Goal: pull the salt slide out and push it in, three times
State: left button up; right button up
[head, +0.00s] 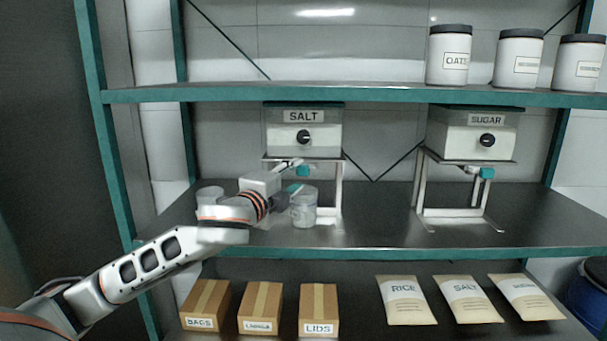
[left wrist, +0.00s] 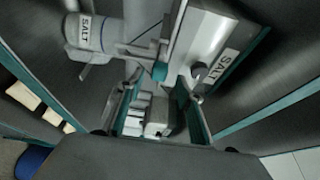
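The salt dispenser (head: 303,135) is a pale box with a SALT label and a dark knob, on a metal stand on the middle shelf. Its teal slide tab (head: 303,172) sticks out under the box. My left gripper (head: 297,176) is at the tab from the left, fingers apart, one higher and one lower. In the left wrist view the teal tab (left wrist: 160,72) shows near the fingertips, with a gap visible between the fingers; contact cannot be told. My right gripper is not in view.
A sugar dispenser (head: 478,135) stands to the right on the same shelf. Another small container (head: 209,196) is left, partly behind my arm. Boxes (head: 260,307) and bags (head: 468,300) lie below; jars (head: 518,58) stand above. The shelf between the dispensers is clear.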

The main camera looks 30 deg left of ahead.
aim_at(301, 172)
pick_arm(q)
jog(key=shift+w+a, duration=0.2)
jog(key=shift+w, duration=1.1)
jog(key=shift+w+a, duration=0.2)
jog(key=shift+w, duration=1.1)
grip_shut()
